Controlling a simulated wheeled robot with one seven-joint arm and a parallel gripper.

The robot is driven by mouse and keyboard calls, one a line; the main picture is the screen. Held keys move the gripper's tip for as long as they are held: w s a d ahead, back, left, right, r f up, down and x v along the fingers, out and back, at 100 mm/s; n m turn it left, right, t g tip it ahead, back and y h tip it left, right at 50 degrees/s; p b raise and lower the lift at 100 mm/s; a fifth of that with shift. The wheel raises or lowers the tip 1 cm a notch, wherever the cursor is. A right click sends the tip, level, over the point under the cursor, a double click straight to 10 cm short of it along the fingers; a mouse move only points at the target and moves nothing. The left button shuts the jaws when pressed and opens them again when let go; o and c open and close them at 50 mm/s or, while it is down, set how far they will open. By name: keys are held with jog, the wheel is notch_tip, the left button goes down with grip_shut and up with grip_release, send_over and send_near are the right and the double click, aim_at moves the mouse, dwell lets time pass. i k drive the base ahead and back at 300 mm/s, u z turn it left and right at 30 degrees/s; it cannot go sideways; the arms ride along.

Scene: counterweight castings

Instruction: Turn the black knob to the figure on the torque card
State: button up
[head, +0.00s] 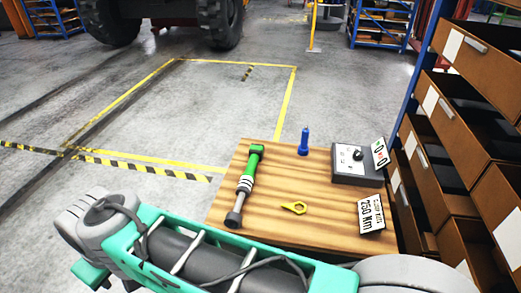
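The torque card (371,213) is white and stands at the table's right edge, in front of the box. It reads "250 Nm" under a smaller line of print. My gripper is not in view; only links of my arm cross the bottom of the picture, apart from the knob and card.
A green-and-grey torque wrench (247,184), a yellow ring-shaped tool (294,208) and a blue upright object (304,141) are on the wooden table (275,226). A small sign with green and red marks (380,153) stands by the box. Open brown drawers (433,165) crowd the right side.

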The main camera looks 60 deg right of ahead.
aim_at(357, 155)
jog(key=z, duration=1.3)
jog(key=k, duration=0.15)
jog(key=z, duration=1.7)
